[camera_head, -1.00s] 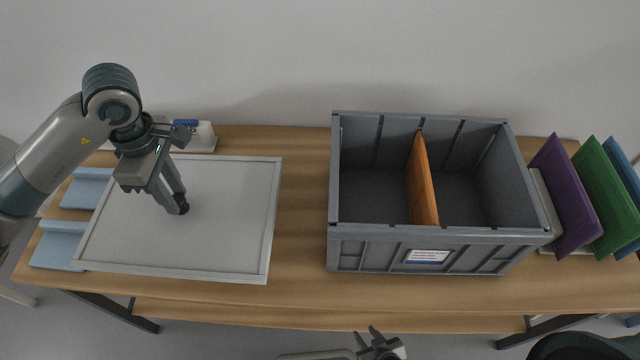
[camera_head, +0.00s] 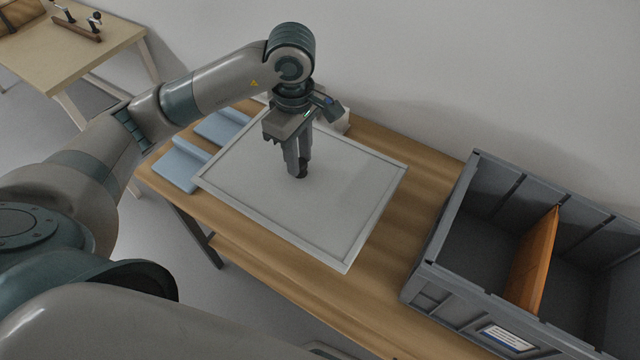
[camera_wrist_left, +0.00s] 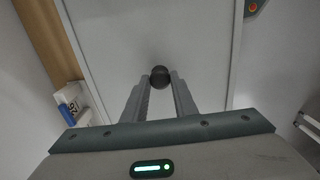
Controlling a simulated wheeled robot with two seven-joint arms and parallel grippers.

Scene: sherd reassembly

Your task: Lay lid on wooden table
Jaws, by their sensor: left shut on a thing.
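The lid (camera_head: 340,200) is a flat pale grey panel with a raised rim and a small dark knob (camera_wrist_left: 160,76) at its middle. My left gripper (camera_head: 300,176) points down over the lid and is shut on the knob, which shows between the fingers in the left wrist view. The lid is over the left part of a wooden table (camera_head: 395,235), overlapping two light blue blocks (camera_head: 180,168). I cannot tell whether it rests on them or hangs just above. A second, paler wooden table (camera_head: 85,50) stands at the upper left. My right gripper is out of view.
A grey crate (camera_head: 455,290) with an orange divider (camera_head: 533,262) stands right of the lid. A white holder with blue on it (camera_wrist_left: 75,108) is behind the lid. The paler table carries a wooden item with dark knobs (camera_head: 78,25) and a brown object (camera_head: 22,14); its front is clear.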

